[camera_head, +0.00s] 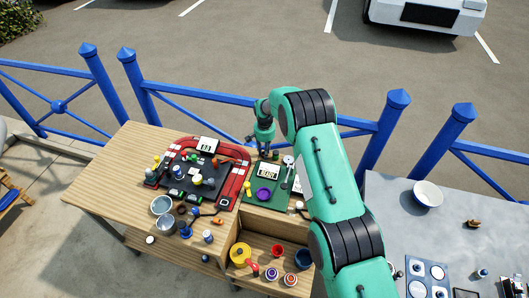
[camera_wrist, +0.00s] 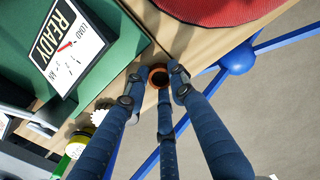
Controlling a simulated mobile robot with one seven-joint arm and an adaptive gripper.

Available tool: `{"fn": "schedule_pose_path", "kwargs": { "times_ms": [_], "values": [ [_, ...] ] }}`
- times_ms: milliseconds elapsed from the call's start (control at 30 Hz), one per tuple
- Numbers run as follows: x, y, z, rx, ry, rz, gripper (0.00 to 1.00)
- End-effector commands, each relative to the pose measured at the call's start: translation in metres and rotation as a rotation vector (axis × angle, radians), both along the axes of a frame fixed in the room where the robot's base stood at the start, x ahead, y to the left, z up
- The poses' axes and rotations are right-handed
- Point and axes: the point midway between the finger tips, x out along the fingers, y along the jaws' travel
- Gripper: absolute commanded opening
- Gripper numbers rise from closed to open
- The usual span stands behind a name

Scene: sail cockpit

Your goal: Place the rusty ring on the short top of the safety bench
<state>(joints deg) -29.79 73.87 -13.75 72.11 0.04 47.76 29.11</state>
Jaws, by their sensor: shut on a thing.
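The rusty ring (camera_wrist: 157,72) is a small brown ring with a dark centre. It sits between the blue fingertips of my gripper (camera_wrist: 155,85) in the wrist view, with the wooden bench edge just behind it in the picture. In the head view my gripper (camera_head: 262,143) points down at the bench's far edge, beside the green panel. The ring cannot be made out there. The wooden bench (camera_head: 112,165) has a broad top and a lower open shelf (camera_head: 262,250) at the front. I cannot tell which part is the short top.
The green panel (camera_head: 264,209) carries a READY gauge (camera_head: 268,171) and a purple dish (camera_head: 263,195). A red-bordered board (camera_head: 243,158) with several small parts lies to its left. Metal bowls (camera_head: 161,205) stand in front. A blue fence (camera_head: 170,110) runs behind; a grey counter (camera_head: 390,190) is right.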

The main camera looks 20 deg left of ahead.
Motion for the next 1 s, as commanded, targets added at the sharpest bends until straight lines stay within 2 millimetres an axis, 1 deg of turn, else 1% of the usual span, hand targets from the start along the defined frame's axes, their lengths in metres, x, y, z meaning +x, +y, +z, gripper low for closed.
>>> {"fn": "schedule_pose_path", "kwargs": {
  "times_ms": [233, 367, 400, 500, 867, 1000],
  "values": [
    [0.0004, 0.0002, 0.0004, 0.000, -0.001, 0.000, 0.00],
    [0.0002, 0.0001, -0.0029, 0.000, -0.001, 0.000, 0.00],
    [0.0000, 0.0000, -0.0035, 0.000, 0.000, 0.000, 0.26],
    [0.0000, 0.0000, -0.0026, 0.000, 0.000, 0.000, 0.43],
    [0.0002, 0.0001, -0.0014, 0.000, -0.001, 0.000, 0.43],
    [0.0007, 0.0004, 0.0029, 0.001, -0.002, 0.000, 0.43]
  ]
}}
